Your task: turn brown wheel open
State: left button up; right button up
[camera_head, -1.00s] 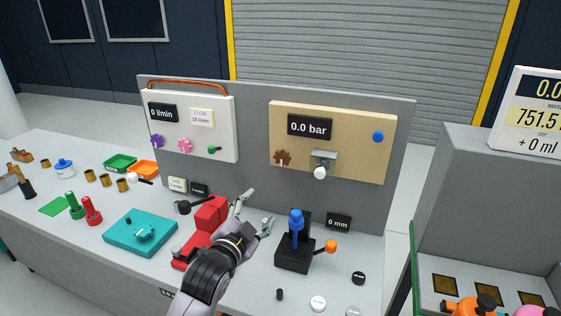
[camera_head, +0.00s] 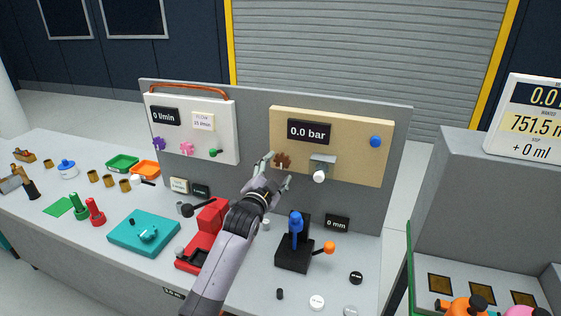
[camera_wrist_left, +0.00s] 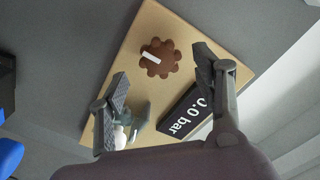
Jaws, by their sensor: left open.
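The brown wheel (camera_head: 282,160) is a lobed knob on the tan panel (camera_head: 355,123), left of a grey fitting with a white knob (camera_head: 319,176). In the left wrist view the wheel (camera_wrist_left: 164,65) carries a white mark and lies beyond the fingertips, in the gap between them. My left gripper (camera_head: 273,170) is open and empty in front of the panel, just below and left of the wheel in the head view. Its two fingers also show in the left wrist view (camera_wrist_left: 163,88), apart from the wheel. My right gripper is not in view.
The 0.0 bar display (camera_head: 309,131) sits above the wheel, and a blue knob (camera_head: 375,142) is at the panel's right. Below stand a red device (camera_head: 208,222) and a black stand with a blue top (camera_head: 296,235). A white panel (camera_head: 180,115) is at left.

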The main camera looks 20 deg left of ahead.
aim_at(281, 163)
pick_arm(q)
jog(key=shift+w+d+p, duration=0.1)
jog(key=shift+w+p, duration=0.2)
jog(key=shift+w, duration=1.6)
jog(key=shift+c, duration=0.4)
jog(key=c, duration=1.1)
